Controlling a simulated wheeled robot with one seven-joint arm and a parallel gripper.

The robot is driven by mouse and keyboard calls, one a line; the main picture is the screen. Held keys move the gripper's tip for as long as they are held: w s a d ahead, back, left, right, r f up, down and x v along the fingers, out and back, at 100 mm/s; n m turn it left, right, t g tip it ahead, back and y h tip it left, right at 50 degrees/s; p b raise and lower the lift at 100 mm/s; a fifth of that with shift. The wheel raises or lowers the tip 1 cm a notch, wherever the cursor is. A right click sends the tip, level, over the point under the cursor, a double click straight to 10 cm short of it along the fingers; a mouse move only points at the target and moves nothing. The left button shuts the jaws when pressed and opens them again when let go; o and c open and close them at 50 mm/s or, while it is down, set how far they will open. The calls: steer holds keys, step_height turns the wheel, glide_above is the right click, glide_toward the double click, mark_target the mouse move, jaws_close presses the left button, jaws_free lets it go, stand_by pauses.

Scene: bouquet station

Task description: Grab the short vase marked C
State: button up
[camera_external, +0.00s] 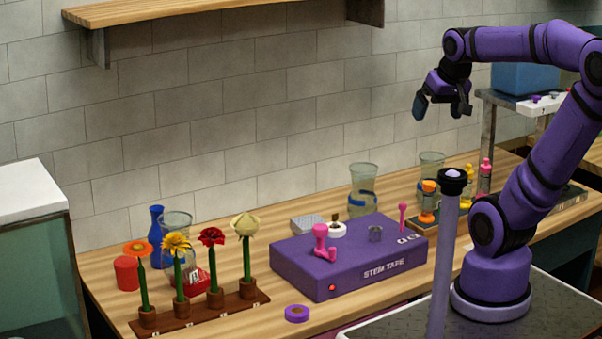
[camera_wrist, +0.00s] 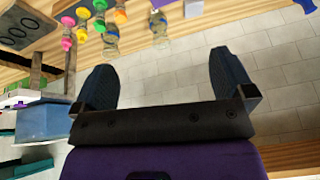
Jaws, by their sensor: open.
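My gripper (camera_external: 441,104) is raised above the right part of the counter, open and empty. In the wrist view its two dark fingers (camera_wrist: 162,62) are spread wide with nothing between them. Three clear glass vases stand upright on the counter: one behind the purple box (camera_external: 363,190), one farther right (camera_external: 430,167), and one behind the flowers (camera_external: 177,228). Two glass vases also show in the wrist view, one (camera_wrist: 110,42) left of the other (camera_wrist: 158,28). I cannot read a letter C on any of them. My gripper touches none of them.
A purple stem tape box (camera_external: 350,260) fills the middle counter. Flowers stand in a wooden rack (camera_external: 205,308) at left, near a blue vase (camera_external: 156,235) and red cup (camera_external: 127,273). Colored knobbed pieces (camera_external: 428,203) stand at right. A shelf (camera_external: 180,12) is on the wall.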

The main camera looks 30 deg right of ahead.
steer(key=w+d+m+g, duration=0.1)
steer(key=w+d+m, duration=0.4)
steer(key=w, duration=0.5)
steer(key=m+g+y, duration=0.2)
steer(key=m+g, duration=0.1)
steer(key=m, duration=1.2)
glide_above(431, 164)
steer(key=w+d, duration=0.2)
steer(key=d, duration=0.3)
step_height(431, 164, down, 19)
steer(key=shift+w+a+f, duration=0.1)
steer(key=shift+a+f, duration=0.3)
steer(key=shift+f, duration=1.35)
steer(key=shift+w+a+f, duration=0.15)
steer(key=shift+a+f, duration=0.3)
steer(key=shift+f, duration=1.3)
steer(key=shift+w+a+f, duration=0.1)
steer(key=shift+a+f, duration=0.3)
steer(key=shift+f, duration=1.35)
steer(key=shift+c, duration=0.5)
steer(key=c, duration=1.5)
